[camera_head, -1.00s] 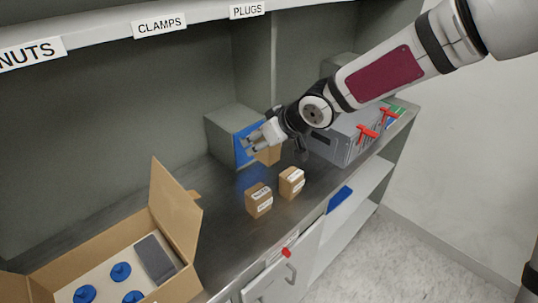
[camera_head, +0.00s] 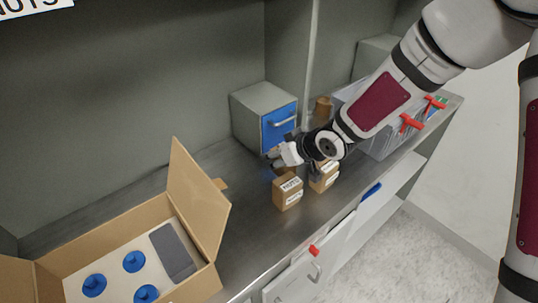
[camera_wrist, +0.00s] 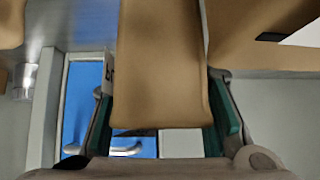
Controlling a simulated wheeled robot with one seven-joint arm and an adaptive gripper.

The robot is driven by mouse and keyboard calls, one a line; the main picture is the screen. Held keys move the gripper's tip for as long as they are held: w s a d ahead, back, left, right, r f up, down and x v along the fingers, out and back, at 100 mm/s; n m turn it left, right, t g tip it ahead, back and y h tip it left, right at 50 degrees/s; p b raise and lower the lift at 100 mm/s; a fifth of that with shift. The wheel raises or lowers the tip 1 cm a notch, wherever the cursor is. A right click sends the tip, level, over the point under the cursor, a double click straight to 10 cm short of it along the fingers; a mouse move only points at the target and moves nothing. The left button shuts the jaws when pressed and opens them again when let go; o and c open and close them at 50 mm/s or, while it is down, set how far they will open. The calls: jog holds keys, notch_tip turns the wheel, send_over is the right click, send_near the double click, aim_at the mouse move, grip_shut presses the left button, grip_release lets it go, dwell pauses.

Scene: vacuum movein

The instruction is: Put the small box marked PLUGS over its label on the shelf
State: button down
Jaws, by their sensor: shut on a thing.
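My gripper (camera_head: 284,156) is low over the counter in the head view, in front of the grey cabinet. In the wrist view its green-padded fingers (camera_wrist: 168,112) are shut on a small brown cardboard box (camera_wrist: 160,65). No marking is readable on the held box, and in the head view it is mostly hidden. Two other small cardboard boxes with white labels, a nearer one (camera_head: 287,194) and one to its right (camera_head: 324,178), stand just in front of the gripper. I cannot read their labels surely. The PLUGS shelf label is out of view now.
A grey cabinet with a blue drawer front (camera_head: 279,125) stands behind the gripper. An open carton (camera_head: 196,195) with blue round parts is at the lower left. A shelf label ending in "NUTS" (camera_head: 30,6) shows at the top left.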

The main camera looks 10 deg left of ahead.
aim_at(261, 152)
jog(key=shift+f, duration=0.35)
jog(key=w+a, duration=0.2)
jog(key=a, duration=0.1)
jog(key=shift+w+a, duration=0.2)
jog(key=shift+d+f, duration=0.1)
jog(key=shift+f, duration=0.5)
jog(key=shift+f, duration=0.2)
jog(key=c, duration=0.9)
grip_release()
jog(key=shift+c, duration=0.2)
jog(key=shift+r, duration=0.2)
jog(key=p+v, duration=0.2)
jog(key=v, duration=1)
jog(key=shift+p, duration=0.35)
